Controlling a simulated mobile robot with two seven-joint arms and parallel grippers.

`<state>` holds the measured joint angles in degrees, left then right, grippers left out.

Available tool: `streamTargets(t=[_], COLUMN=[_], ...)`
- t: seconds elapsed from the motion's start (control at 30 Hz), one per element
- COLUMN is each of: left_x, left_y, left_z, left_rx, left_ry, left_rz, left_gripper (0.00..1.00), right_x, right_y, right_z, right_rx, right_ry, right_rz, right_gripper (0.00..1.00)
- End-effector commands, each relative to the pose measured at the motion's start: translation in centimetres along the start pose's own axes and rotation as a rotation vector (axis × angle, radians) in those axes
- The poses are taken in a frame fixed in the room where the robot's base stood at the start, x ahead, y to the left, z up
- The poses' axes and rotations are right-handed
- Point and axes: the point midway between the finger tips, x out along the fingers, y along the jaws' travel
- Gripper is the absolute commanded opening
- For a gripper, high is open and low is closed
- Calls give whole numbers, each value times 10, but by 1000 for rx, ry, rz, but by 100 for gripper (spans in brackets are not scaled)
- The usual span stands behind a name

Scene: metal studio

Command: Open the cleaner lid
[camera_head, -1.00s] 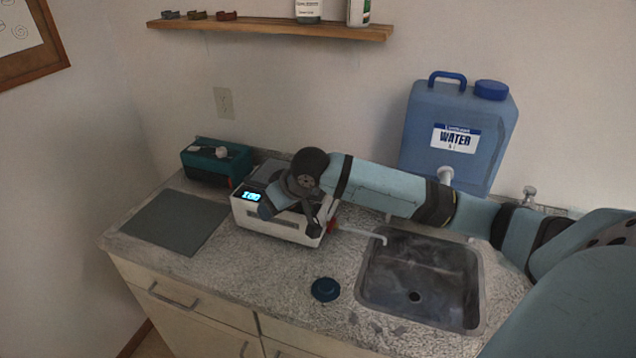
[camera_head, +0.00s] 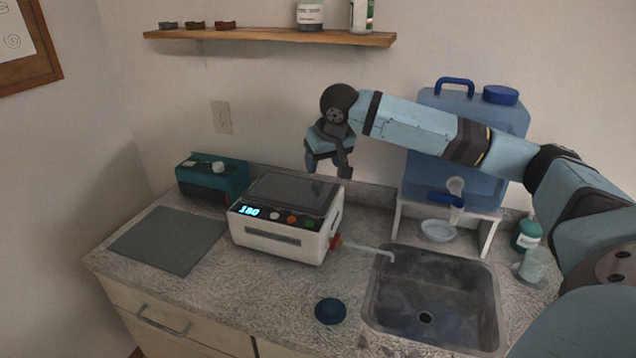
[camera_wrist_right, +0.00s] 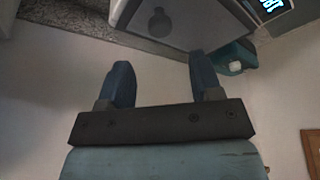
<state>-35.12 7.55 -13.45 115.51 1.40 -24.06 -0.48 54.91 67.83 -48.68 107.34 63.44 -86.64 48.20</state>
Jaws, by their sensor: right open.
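The cleaner is a white box (camera_head: 282,240) with a lit blue display and coloured buttons on its sloped front, standing on the counter. Its dark lid (camera_head: 293,193) lies flat on top and looks closed. My right gripper (camera_head: 328,170) hangs in the air above and just behind the right part of the lid, apart from it, and is empty. My left gripper is not in view.
A teal device (camera_head: 212,178) and a grey mat (camera_head: 168,240) are left of the cleaner. A sink (camera_head: 435,298) and a blue water jug (camera_head: 425,125) on a white stand are at right. A round blue cap (camera_head: 330,311) lies in front. A shelf (camera_head: 270,37) hangs above.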

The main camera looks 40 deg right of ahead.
Motion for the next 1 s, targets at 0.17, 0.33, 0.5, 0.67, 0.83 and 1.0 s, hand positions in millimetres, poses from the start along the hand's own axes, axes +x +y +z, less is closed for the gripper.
streamTargets(t=[0.17, 0.33, 0.5, 0.67, 0.83, 1.0], left_x=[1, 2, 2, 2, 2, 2], left_y=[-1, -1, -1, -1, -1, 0], left_z=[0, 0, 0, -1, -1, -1], left_rx=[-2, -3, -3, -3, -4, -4], left_ry=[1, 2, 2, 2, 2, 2], left_rz=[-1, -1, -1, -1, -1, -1], left_gripper=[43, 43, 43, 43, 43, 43], right_x=[38, 64, 76, 79, 78, 78], right_y=[0, -1, 0, 0, 0, 0], right_z=[0, 0, 0, 0, 0, 0], right_rx=[1, 0, 0, -1, -1, -1], right_ry=[-1, 0, 2, 2, 2, 2], right_rz=[0, -1, -1, -1, -1, -1], right_gripper=[59, 59, 59, 59, 54, 15])
